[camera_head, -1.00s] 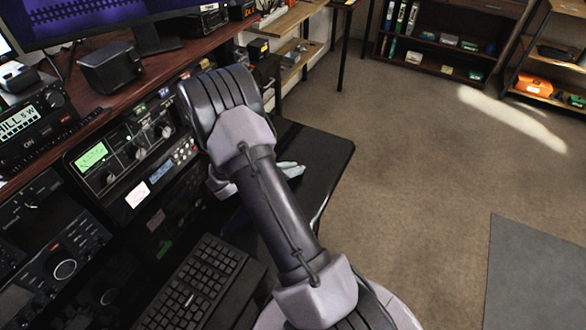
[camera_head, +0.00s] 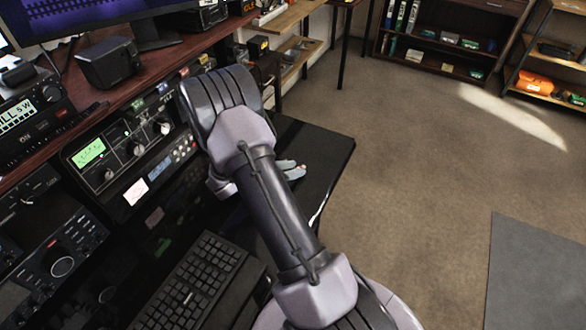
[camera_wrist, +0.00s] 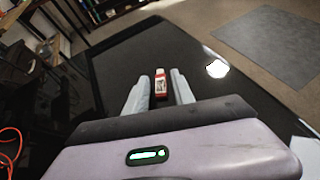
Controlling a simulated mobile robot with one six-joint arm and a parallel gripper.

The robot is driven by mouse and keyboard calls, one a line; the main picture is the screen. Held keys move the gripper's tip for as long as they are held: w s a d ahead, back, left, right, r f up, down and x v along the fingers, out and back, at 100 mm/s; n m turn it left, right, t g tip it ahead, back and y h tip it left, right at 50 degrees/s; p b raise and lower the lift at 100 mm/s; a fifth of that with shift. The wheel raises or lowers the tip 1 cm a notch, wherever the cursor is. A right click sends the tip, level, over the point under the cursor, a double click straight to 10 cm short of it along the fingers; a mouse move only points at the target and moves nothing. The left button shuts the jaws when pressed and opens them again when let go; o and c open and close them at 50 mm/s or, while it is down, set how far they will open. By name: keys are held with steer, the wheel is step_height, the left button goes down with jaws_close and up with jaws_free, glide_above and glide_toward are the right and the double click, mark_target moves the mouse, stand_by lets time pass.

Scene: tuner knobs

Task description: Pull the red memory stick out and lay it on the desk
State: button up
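In the head view, my gripper (camera_head: 290,169) is low over the desk (camera_head: 325,155), mostly hidden behind my arm. The stick is too small to make out clearly there.
A radio panel (camera_head: 130,150) with knobs and a lit screen stands left of my arm. A keyboard (camera_head: 195,280) lies in front. The bare desk surface continues right of my gripper to its edge. A bright patch (camera_wrist: 217,69) shows on the desk.

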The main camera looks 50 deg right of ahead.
steer(key=shift+r, duration=0.15)
steer(key=shift+r+p, duration=1.15)
steer(key=shift+r, duration=0.25)
steer(key=shift+o, duration=0.2)
steer(key=o, duration=0.5)
steer(key=p+v, duration=0.6)
steer(key=v, duration=1.1)
steer(key=shift+a, duration=0.2)
